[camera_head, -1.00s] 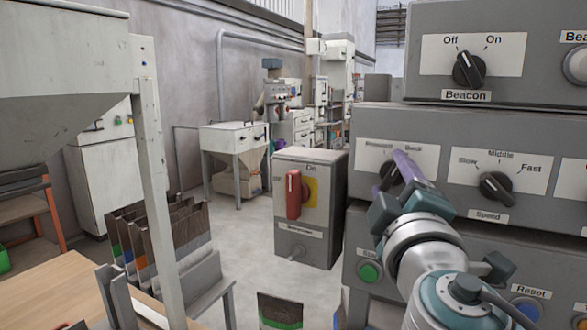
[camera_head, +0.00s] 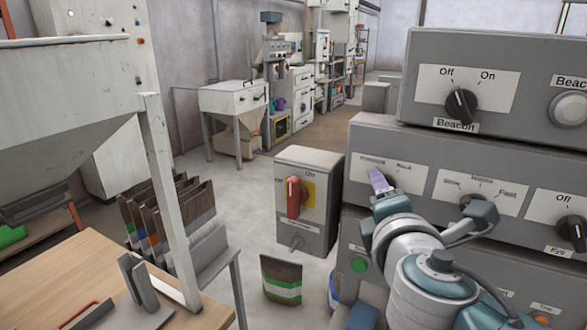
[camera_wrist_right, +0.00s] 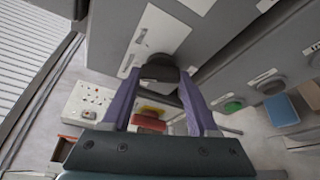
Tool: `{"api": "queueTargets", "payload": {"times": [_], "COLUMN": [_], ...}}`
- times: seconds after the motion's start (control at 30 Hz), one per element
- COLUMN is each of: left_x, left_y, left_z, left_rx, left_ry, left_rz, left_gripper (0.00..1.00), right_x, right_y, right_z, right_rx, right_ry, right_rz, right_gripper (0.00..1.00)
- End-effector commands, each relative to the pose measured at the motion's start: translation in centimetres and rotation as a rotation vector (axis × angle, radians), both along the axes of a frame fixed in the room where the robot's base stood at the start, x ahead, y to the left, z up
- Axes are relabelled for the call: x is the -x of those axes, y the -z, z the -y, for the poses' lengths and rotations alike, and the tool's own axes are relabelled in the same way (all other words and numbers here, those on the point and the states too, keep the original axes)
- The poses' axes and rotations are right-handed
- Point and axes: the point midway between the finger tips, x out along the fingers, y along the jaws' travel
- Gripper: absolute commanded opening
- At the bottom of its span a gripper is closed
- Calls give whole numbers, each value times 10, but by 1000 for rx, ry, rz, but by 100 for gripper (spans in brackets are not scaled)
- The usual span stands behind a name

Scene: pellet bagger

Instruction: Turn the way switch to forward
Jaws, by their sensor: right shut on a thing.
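The way switch is on the grey middle panel, under the white label plate (camera_head: 408,178) with a mark at its left and one at its right. In the head view my gripper hides its knob. In the right wrist view the dark round knob (camera_wrist_right: 160,72) sits between the purple fingers. My right gripper (camera_head: 379,181) is shut on this knob, and its fingers also show in the right wrist view (camera_wrist_right: 160,84). I cannot tell which way the knob points. My left gripper is not in view.
The speed switch (camera_head: 473,199) is close to the right of my right arm, partly hidden. The beacon switch (camera_head: 461,105) is on the box above. A grey box with a red switch (camera_head: 293,197) stands at the left. A wooden table (camera_head: 75,270) is at the lower left.

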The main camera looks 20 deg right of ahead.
Motion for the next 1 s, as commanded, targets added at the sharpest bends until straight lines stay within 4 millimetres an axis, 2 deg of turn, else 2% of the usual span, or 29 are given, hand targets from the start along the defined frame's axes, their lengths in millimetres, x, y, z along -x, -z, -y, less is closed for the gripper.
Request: {"api": "queueTargets", "payload": {"times": [0.03, 0.2, 0.8, 0.83, 1.0], "left_x": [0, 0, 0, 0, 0], "left_y": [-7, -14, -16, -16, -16], "left_z": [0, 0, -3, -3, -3], "left_rx": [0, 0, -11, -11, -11], "left_ry": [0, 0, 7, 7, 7], "left_rz": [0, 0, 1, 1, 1], "left_gripper": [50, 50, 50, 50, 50], "right_x": [-1, 0, -1, -1, 0], "right_y": [-5, -3, -1, -1, -1], "right_z": [-1, -1, -1, -1, 0], "right_rx": [15, 55, 80, 80, 79], "right_ry": [-1, 0, -1, -1, 0], "right_rz": [-15, -60, -88, -88, -88], "right_gripper": [4, 4, 4, 63, 82]}}
